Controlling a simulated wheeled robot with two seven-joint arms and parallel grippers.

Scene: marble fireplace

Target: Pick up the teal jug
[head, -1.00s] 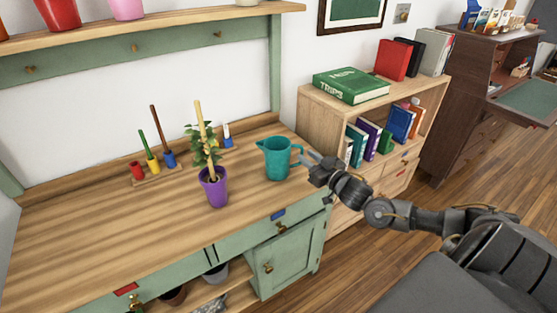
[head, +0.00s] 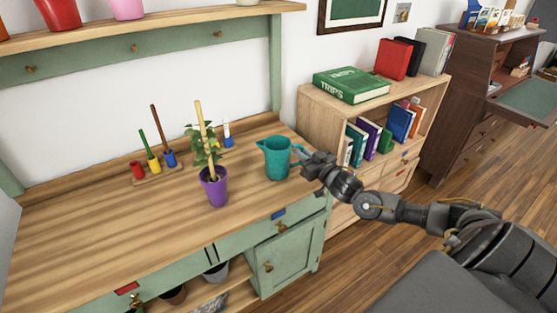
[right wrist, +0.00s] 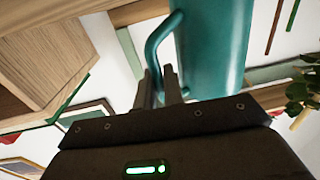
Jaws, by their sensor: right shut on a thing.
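The teal jug (head: 276,160) stands upright on the wooden top of the green workbench (head: 100,220), near its right end. Its spout points left and its handle faces right. My right gripper (head: 298,156) reaches in from the right at the handle. In the right wrist view the jug (right wrist: 215,45) fills the upper middle, and my right gripper (right wrist: 160,80) is shut on its handle (right wrist: 154,42), with one finger on each side. My left gripper is not in view.
A purple pot (head: 214,187) with a plant and a stake stands left of the jug. A rack of colored tools (head: 158,175) is behind it. A wooden bookcase (head: 330,108) stands close on the right. The left part of the bench top is clear.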

